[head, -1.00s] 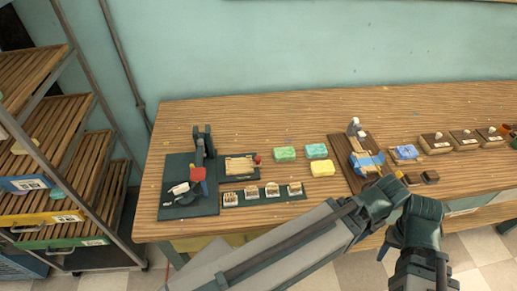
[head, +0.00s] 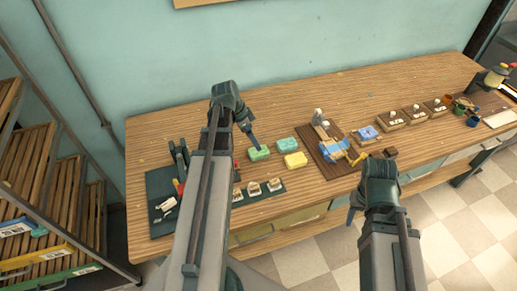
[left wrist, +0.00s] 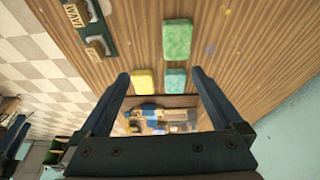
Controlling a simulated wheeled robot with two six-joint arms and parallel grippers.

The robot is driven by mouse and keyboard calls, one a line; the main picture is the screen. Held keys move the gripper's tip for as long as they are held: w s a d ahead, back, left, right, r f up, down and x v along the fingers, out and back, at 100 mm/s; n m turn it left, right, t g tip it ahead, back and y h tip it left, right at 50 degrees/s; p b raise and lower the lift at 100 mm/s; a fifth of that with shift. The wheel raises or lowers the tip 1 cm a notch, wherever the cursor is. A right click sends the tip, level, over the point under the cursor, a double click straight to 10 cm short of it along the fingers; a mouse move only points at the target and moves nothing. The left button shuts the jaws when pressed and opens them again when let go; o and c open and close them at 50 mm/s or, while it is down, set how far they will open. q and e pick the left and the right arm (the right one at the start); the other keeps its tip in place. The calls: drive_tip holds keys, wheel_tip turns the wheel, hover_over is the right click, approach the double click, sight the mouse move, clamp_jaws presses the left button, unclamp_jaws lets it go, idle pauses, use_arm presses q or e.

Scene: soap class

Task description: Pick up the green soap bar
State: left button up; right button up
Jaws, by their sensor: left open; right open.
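The green soap bar (head: 259,153) lies flat on the wooden table, and a dark finger of my left gripper (head: 254,138) shows just above it, overlapping its back edge. In the left wrist view the green bar (left wrist: 177,40) is beyond the open fingertips of the left gripper (left wrist: 160,74), with nothing between them. A teal soap bar (head: 286,145) and a yellow soap bar (head: 294,160) lie to its right. My right gripper (head: 353,210) is open and low at the table's front edge, partly hidden by its arm.
A dark tool mat (head: 160,183) lies left, partly behind my left arm. Small stamps (head: 274,185) stand in front of the soaps. A brown board (head: 316,150) with a blue item is to their right. A slatted rack (head: 36,155) stands far left.

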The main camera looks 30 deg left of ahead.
use_arm(q)
drive_tip(key=a+r, duration=0.1)
drive_tip(key=a, duration=0.3)
drive_tip(key=b, duration=0.7)
hover_over(252, 153)
drive_tip(key=shift+t, duration=0.3)
wheel_tip(252, 153, down, 7)
drive_tip(key=shift+s+a+f, duration=0.1)
drive_tip(key=shift+a+f, duration=0.05)
drive_tip(key=shift+w+d+f+b, duration=0.2)
drive_tip(key=shift+f+b, duration=0.15)
drive_tip(key=b+x, duration=0.5)
drive_tip(key=shift+w+f, duration=0.15)
drive_tip(key=shift+w, duration=0.05)
drive_tip(key=c, duration=1.5)
drive_tip(key=shift+r, duration=0.2)
